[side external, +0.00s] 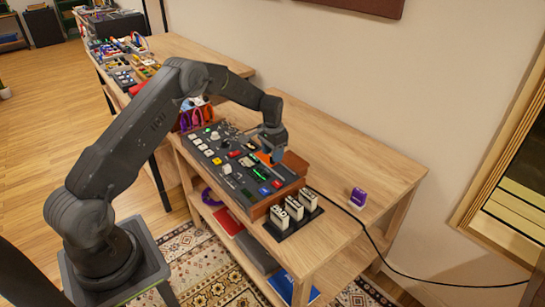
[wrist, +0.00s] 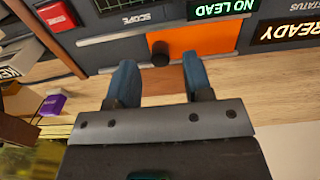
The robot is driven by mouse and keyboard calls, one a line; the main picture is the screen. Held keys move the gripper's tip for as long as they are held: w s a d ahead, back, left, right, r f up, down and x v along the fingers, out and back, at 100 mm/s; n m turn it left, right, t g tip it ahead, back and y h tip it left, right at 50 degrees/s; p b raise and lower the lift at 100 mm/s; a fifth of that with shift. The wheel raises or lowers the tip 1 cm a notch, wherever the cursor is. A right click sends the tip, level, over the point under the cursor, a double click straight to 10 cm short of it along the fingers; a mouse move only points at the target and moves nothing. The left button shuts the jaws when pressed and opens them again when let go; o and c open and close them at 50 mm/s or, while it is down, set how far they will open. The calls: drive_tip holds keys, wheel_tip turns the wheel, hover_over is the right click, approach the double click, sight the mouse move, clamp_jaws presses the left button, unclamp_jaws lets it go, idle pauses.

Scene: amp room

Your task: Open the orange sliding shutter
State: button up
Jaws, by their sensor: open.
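The orange sliding shutter (wrist: 205,42) is a flat orange panel on the grey console, with a round black knob (wrist: 160,53) at its left end in the wrist view. My gripper (wrist: 160,65) is open and empty, its two blue fingers apart. In the wrist view the knob appears just beyond the fingertips and between them; I see no contact. In the side view my gripper (side external: 273,155) is over the back right of the console, and a bit of the orange shutter (side external: 264,157) shows beside it, partly hidden by the gripper.
The console (side external: 213,160) carries several buttons, knobs and lit displays. A rack of white labelled blocks (side external: 290,228) stands at its right end. A small purple block (side external: 357,197) sits on the wooden table (side external: 360,165). A black cable crosses the table. The table's back right is mostly clear.

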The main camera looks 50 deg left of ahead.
drive_tip(key=shift+f, duration=0.95)
clamp_jaws()
